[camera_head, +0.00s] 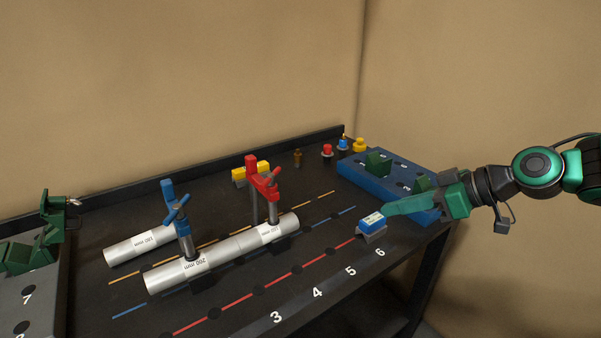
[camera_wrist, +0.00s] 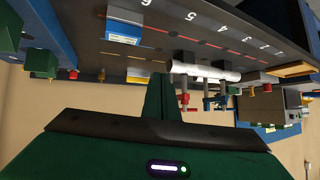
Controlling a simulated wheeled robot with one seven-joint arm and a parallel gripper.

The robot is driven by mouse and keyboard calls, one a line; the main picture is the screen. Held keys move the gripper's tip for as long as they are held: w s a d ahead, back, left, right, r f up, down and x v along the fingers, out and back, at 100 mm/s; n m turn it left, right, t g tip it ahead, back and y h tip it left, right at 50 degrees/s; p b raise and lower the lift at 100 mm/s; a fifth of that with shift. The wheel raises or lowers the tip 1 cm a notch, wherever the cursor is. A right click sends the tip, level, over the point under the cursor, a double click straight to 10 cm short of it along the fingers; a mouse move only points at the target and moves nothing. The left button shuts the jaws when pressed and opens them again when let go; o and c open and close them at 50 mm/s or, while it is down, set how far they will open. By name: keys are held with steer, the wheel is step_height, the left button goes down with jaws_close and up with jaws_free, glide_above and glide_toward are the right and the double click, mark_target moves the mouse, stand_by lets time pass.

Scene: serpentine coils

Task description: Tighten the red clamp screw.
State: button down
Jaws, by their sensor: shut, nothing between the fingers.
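The red clamp (camera_head: 262,184) stands upright right of the table's middle, over the right end of a silver pipe (camera_head: 235,243). Its red screw handle (camera_head: 273,178) is at the top of a grey shaft above the pipe. A blue clamp (camera_head: 175,198) stands over the pipe's left part. My gripper (camera_head: 392,208) is shut and empty, well right of the red clamp, close to a small blue-and-white block; whether they touch I cannot tell. In the wrist view my closed fingers (camera_wrist: 158,88) point at an upside-down scene, with the pipe (camera_wrist: 204,71) just beyond their tips.
A shorter pipe (camera_head: 140,247) lies at left. The small blue-and-white block (camera_head: 371,222) sits near the table's right front. A blue fixture board (camera_head: 350,174), red button (camera_head: 327,150) and yellow knob (camera_head: 360,145) occupy the back right. A green fixture (camera_head: 52,212) is at far left.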

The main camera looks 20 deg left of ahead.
mark_target(280, 170)
steer(key=a+r+n+g+y, duration=0.2)
steer(key=a+r+n+y, duration=0.25)
steer(key=a+r, duration=0.4)
steer(key=shift+m+y, duration=0.35)
steer(key=x, duration=1)
steer(key=f+x, duration=0.1)
steer(key=x, duration=0.4)
steer(key=shift+w+d+f, duration=0.1)
steer(key=shift+w+a+f, duration=0.1)
steer(key=shift+w+a, duration=0.15)
steer(key=shift+a, duration=0.25)
steer(key=shift+w+a, duration=0.1)
steer(key=shift+w, duration=0.05)
